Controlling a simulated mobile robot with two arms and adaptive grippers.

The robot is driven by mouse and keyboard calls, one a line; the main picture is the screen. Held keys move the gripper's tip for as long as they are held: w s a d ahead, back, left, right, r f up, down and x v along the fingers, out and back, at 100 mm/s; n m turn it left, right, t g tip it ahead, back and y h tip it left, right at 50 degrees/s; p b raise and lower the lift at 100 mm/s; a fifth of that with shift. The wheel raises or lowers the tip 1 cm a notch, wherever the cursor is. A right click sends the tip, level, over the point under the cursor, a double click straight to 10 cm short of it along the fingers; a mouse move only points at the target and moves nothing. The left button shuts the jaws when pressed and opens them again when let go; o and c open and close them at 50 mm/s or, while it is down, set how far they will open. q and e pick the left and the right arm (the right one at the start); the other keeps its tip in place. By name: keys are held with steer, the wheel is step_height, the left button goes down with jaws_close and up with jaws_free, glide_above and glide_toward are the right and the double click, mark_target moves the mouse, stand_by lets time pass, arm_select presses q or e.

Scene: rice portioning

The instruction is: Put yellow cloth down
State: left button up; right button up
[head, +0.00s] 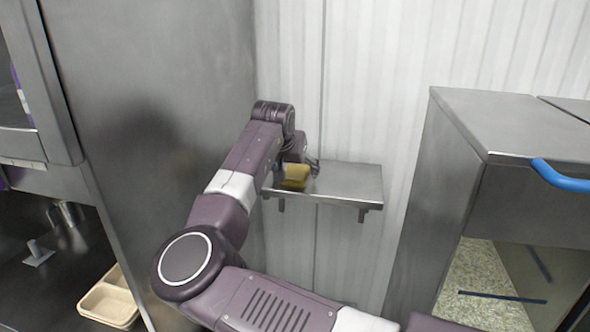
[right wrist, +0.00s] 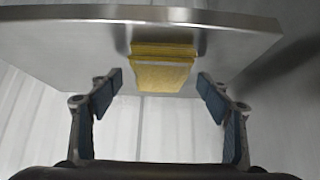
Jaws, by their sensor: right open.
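The yellow cloth (head: 295,174) lies on the small metal wall shelf (head: 352,184), near its left end. In the right wrist view the cloth (right wrist: 163,70) looks like a folded block against the shelf (right wrist: 70,50). My right gripper (head: 305,165) is at the cloth in the head view and partly covers it. In the right wrist view my right gripper (right wrist: 160,92) is open, with one finger on each side of the cloth and visible gaps between. My left gripper is not in view.
A tall metal cabinet side (head: 165,110) stands just left of the shelf. A metal cabinet (head: 460,150) with a blue handle (head: 563,177) stands at the right. A beige tray (head: 108,302) sits at the lower left. The wall between shelf and right cabinet is clear.

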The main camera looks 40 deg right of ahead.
steer(key=shift+w+d+f, duration=0.15)
steer(key=shift+d+f, duration=0.05)
steer(key=shift+f, duration=0.1)
steer(key=shift+a+r, duration=0.1)
steer(key=c, duration=1.2)
steer(key=shift+c, duration=0.2)
